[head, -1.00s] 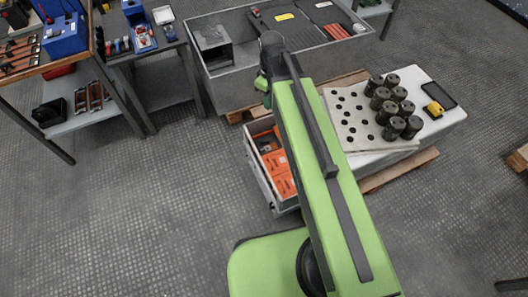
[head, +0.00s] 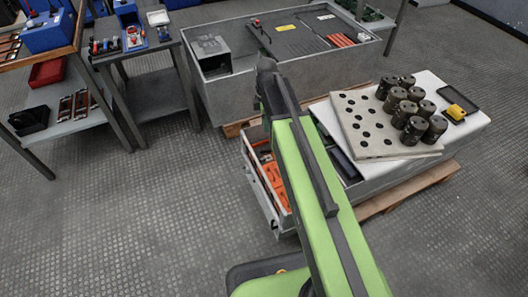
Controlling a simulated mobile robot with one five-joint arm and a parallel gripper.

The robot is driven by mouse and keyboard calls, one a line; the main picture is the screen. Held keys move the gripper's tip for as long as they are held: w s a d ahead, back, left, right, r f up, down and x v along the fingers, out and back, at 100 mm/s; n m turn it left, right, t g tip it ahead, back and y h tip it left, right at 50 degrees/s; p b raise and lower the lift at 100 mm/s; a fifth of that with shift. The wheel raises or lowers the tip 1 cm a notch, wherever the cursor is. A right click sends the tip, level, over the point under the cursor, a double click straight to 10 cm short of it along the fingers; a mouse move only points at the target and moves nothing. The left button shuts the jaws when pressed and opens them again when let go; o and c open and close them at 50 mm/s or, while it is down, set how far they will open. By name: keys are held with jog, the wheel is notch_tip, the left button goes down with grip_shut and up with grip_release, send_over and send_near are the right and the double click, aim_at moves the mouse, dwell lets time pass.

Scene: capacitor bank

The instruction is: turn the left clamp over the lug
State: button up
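I cannot make out the left clamp or the lug in the head view; they are too small to tell or hidden. A pale plate with rows of dark holes (head: 375,148) lies on a white-topped block (head: 455,122). Several dark cylinders (head: 409,102) stand at its right side. My green arm reaches up the middle of the view, and its dark far end is over the gap between the block and the grey tub. My gripper is not visible, and I cannot see whether it touches anything.
A grey tub (head: 215,97) with dark panels and a grey box (head: 210,53) stands behind. An open drawer with orange packs (head: 272,180) is left of the block. A yellow item (head: 456,111) lies on the block. Benches with tools (head: 150,62) stand left. The front-left floor is clear.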

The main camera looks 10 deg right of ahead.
aim_at(266, 150)
notch_tip(266, 150, down, 15)
jog(key=b, duration=1.3)
jog(key=shift+r, duration=0.1)
